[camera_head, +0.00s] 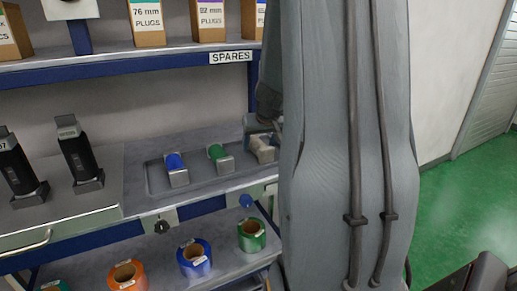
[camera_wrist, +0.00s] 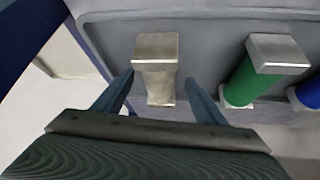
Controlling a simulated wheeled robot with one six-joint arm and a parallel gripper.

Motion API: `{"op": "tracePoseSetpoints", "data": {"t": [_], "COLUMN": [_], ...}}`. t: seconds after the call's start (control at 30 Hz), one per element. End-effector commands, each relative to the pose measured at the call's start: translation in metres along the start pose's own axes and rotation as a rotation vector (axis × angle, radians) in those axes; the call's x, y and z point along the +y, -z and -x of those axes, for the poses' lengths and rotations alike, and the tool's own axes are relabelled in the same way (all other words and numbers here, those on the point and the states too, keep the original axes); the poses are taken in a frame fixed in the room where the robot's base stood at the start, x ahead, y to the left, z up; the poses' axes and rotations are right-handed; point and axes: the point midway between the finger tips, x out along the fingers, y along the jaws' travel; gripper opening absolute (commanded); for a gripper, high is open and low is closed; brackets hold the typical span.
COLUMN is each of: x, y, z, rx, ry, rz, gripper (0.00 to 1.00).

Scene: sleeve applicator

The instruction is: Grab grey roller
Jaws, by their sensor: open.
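The grey roller (camera_head: 263,151) is the rightmost of three rollers in a shallow tray on the bench. In the wrist view, it shows a pale grey-beige body (camera_wrist: 160,88) with a square metal end cap. My gripper (camera_wrist: 160,79) is open there, with one finger on each side of the roller's lower part and small visible gaps. I cannot tell how deep the fingers reach around it. In the head view, my gripper (camera_head: 262,122) is dark and partly hidden by my arm, just above the roller.
A green roller (camera_head: 218,157) and a blue roller (camera_head: 175,166) lie left of the grey one in the tray (camera_head: 152,176). Two black devices stand further left. The SPARES shelf (camera_head: 150,62) with boxes is above. Coloured tape rolls, including an orange one (camera_head: 127,275), sit below.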

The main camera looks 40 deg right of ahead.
Motion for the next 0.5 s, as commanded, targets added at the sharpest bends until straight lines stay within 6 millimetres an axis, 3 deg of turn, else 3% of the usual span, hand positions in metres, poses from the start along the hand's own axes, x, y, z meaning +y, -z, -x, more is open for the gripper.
{"op": "tracePoseSetpoints", "data": {"t": [0.27, 0.5], "x": [-0.0001, -0.0001], "y": [0.0001, 0.0000], "z": [-0.0029, -0.0028], "rx": [0.000, 0.000], "ry": [0.000, 0.000], "rz": [0.000, 0.000], "gripper": [0.65, 0.26]}}
